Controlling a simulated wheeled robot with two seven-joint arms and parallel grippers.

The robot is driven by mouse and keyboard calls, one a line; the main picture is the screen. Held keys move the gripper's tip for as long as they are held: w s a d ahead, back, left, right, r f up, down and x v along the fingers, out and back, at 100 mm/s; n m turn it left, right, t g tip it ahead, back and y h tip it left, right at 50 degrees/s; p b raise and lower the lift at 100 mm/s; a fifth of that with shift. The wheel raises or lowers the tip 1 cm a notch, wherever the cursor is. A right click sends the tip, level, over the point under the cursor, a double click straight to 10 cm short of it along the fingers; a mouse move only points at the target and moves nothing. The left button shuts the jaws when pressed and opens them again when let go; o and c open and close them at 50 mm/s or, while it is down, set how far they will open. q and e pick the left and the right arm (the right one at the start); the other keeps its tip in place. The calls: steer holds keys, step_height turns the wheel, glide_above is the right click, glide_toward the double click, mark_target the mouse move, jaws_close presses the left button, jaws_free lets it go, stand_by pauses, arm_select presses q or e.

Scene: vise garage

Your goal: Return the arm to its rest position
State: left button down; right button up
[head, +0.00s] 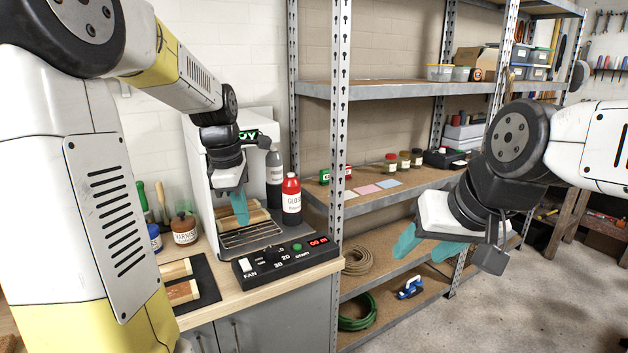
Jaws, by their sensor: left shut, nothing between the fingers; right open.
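My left arm comes in from the upper left, and its gripper (240,207) points down with its teal fingers shut and empty. It hangs at the open front of a white box-shaped machine (200,172) with a green display. Behind the fingers, a wooden piece (258,215) lies inside the machine, above a wire rack (250,235). The fingers partly hide the piece, and I cannot tell whether they touch it. My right gripper (428,247) is open and empty, with its teal fingers apart, in front of the lower shelves at the right.
A black control panel (285,262) sits at the bench's front edge. Red (291,200) and grey (274,180) bottles stand right of the machine. A varnish jar (184,229) and a dark mat (203,283) with wooden pieces are at left. A metal shelf post (340,120) rises between my arms.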

arm_select(q)
steer(key=s+d+r+m+t, duration=0.2)
steer(key=s+d+m, duration=0.1)
steer(key=s+m, duration=0.5)
steer(key=s+d+r+m+t+h, duration=0.1)
steer(key=s+d+r+m+t, duration=0.1)
steer(key=s+m, duration=0.7)
steer(key=shift+s+d+r+m, duration=0.15)
steer(key=shift+s+d+m, duration=0.2)
steer(key=shift+m, duration=1.05)
steer(key=shift+w, duration=0.1)
